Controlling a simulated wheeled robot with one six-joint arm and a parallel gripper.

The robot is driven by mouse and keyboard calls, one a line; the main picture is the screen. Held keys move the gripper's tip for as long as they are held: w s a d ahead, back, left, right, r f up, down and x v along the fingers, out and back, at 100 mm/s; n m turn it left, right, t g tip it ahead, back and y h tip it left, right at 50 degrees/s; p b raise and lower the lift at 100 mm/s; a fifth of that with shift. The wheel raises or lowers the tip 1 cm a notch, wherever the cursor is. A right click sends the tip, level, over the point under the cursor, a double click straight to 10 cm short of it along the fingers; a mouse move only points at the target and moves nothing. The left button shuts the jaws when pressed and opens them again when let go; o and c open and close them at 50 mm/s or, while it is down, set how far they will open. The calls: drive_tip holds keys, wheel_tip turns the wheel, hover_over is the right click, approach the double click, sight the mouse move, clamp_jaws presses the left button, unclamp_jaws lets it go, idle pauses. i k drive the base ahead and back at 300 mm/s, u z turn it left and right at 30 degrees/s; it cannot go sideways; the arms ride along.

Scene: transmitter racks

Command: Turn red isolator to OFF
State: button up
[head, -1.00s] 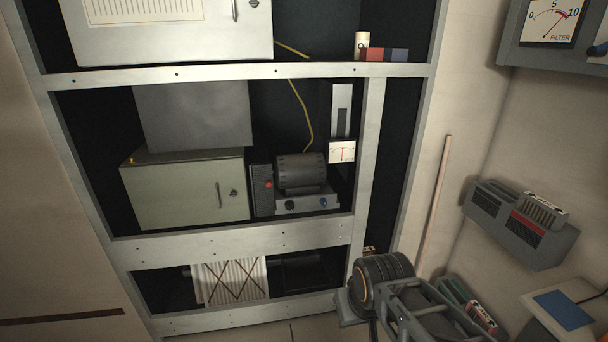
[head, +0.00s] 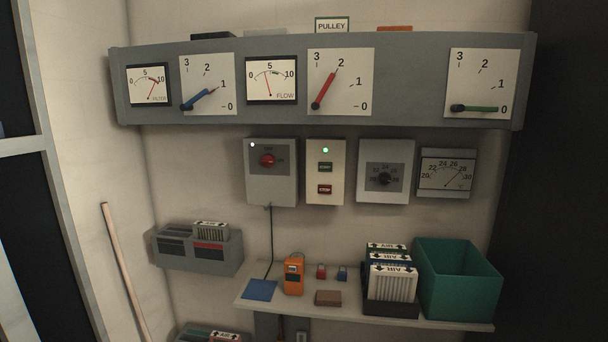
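A red rotary isolator knob (head: 267,160) sits on a grey wall box (head: 271,188) below the gauge panel, in the left part of the wall boxes. A small white light shows at the box's upper left. Small lettering surrounds the knob, but it is too small to read with certainty, so I cannot tell its position for sure. A dark cable runs down from the box towards the shelf. My gripper is not in view.
A start/stop box (head: 325,172) adjoins on the right. A pole (head: 124,270) leans at left. The gauge panel (head: 325,115) overhangs above.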

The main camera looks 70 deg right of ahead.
sight(268, 161)
drive_tip(key=z, duration=1.5)
drive_tip(key=k, duration=0.6)
drive_tip(key=u, duration=1.1)
drive_tip(key=i, duration=1.75)
drive_tip(key=z, duration=1.2)
drive_tip(key=i, duration=0.6)
drive_tip(key=z, duration=0.7)
